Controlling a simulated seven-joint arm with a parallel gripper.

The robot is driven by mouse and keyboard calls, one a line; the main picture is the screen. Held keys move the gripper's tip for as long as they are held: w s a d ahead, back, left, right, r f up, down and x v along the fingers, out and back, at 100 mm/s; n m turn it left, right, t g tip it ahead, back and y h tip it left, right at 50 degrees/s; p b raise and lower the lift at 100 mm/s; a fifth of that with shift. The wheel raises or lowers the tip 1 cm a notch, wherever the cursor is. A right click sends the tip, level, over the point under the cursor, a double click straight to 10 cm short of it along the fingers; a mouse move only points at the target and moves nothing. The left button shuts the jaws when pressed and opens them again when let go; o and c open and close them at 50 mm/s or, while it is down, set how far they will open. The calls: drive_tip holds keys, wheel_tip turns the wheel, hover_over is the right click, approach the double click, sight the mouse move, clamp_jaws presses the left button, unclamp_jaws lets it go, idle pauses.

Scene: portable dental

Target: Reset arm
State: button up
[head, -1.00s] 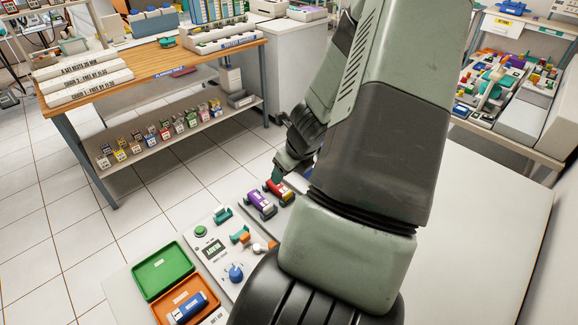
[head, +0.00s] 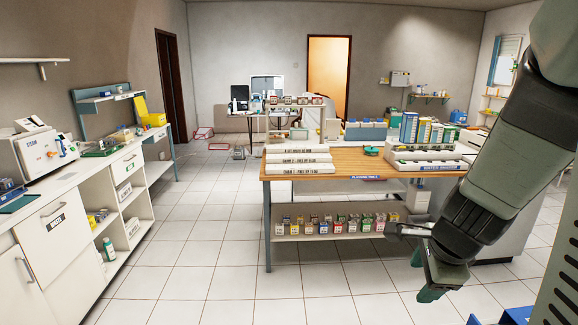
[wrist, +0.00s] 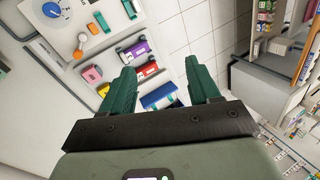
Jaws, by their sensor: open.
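My gripper (head: 428,272) is at the right of the head view, in front of the wooden-topped bench. In the wrist view its two green fingers (wrist: 163,88) are spread apart with nothing held between them. Beyond the fingers, the wrist view shows a white table (wrist: 32,110) with a purple device (wrist: 135,50), a red-and-yellow one (wrist: 146,71), a pink one (wrist: 92,75) and a blue one (wrist: 160,95). The fingers appear well above these and touch none of them.
The wooden-topped bench (head: 340,165) carries label strips and racks, with small boxes on its lower shelf (head: 335,230). A white counter (head: 65,185) with drawers runs along the left. Tiled floor (head: 215,250) between them is clear. A panel with a blue knob (wrist: 52,10) lies on the white table.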

drive_tip(key=s+a+r+n+t, duration=0.1)
drive_tip(key=s+a+r+n, duration=1.4)
drive_tip(key=n, duration=0.5)
drive_tip(key=shift+a+r+n, duration=0.3)
drive_tip(key=shift+a+r, duration=0.05)
drive_tip(key=shift+r, duration=0.4)
drive_tip(key=shift+c, duration=0.3)
